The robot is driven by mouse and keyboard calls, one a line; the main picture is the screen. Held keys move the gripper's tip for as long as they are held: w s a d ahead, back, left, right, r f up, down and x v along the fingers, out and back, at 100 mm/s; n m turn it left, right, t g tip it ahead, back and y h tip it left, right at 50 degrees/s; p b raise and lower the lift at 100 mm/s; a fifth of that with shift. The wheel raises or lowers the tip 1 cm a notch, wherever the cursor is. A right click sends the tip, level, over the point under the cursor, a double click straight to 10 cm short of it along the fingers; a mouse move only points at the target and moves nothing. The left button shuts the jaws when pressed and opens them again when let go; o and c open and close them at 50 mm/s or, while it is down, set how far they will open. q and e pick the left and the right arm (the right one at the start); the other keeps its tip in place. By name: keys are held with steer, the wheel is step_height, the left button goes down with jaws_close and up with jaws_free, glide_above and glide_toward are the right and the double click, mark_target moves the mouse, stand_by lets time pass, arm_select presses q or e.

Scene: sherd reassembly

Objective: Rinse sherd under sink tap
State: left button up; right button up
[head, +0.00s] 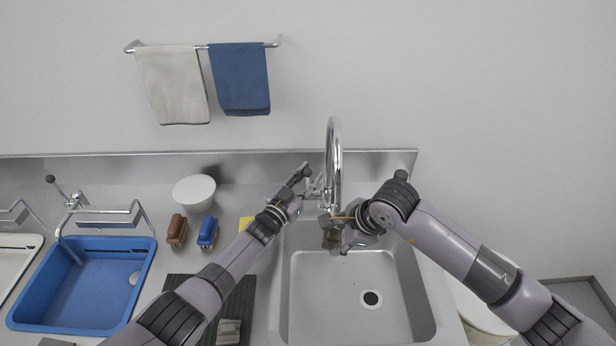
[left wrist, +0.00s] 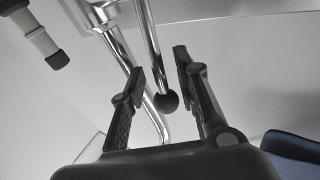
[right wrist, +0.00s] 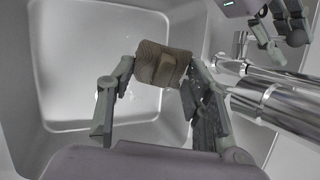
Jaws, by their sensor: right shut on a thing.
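The sherd (head: 332,238), brown and grooved, is held over the sink (head: 320,295), near the tap (head: 335,150). My right gripper (head: 345,238) is shut on it; the right wrist view shows the sherd (right wrist: 162,66) between the fingertips, above the basin. My left gripper (head: 306,176) is just left of the tap. In the left wrist view its fingers (left wrist: 158,64) stand apart, with a chrome lever and its black ball knob (left wrist: 166,101) showing between them; I cannot tell whether they touch. I cannot make out running water.
A dark mat (head: 248,300) with a pale piece on it lies left of the sink. Beyond are a blue brush (head: 208,232), a brown brush (head: 177,231), a white bowl (head: 194,191) and a blue tub (head: 75,290). The basin around the drain (head: 370,298) is clear.

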arm_select(q)
steer(key=shift+a+r, duration=0.1)
steer(key=shift+a, duration=0.05)
steer(key=shift+w+r, duration=0.1)
steer(key=shift+r, duration=0.1)
step_height(320, 180, up, 9)
steer(key=shift+r, duration=0.2)
stand_by(1.0)
steer(key=shift+f, duration=0.25)
steer(key=shift+c, duration=1.3)
steer(key=s+f+m, duration=0.1)
steer(key=f+m, duration=0.1)
steer(key=s+a+f+m, duration=0.1)
steer(key=s+f+m, duration=0.1)
steer(key=m, duration=0.1)
steer(key=s+a+f+m, duration=0.1)
steer(key=s+f+m, duration=0.1)
steer(key=shift+m, duration=0.3)
jaws_close()
steer(key=s+a+f+m, duration=0.3)
steer(key=s+f+m, duration=0.35)
steer(key=m, duration=0.25)
steer(key=w+d+r+m, duration=0.1)
steer(key=w+d, duration=0.4)
steer(key=w, duration=0.2)
steer(key=shift+r+m, duration=0.3)
steer(key=shift+r, duration=0.05)
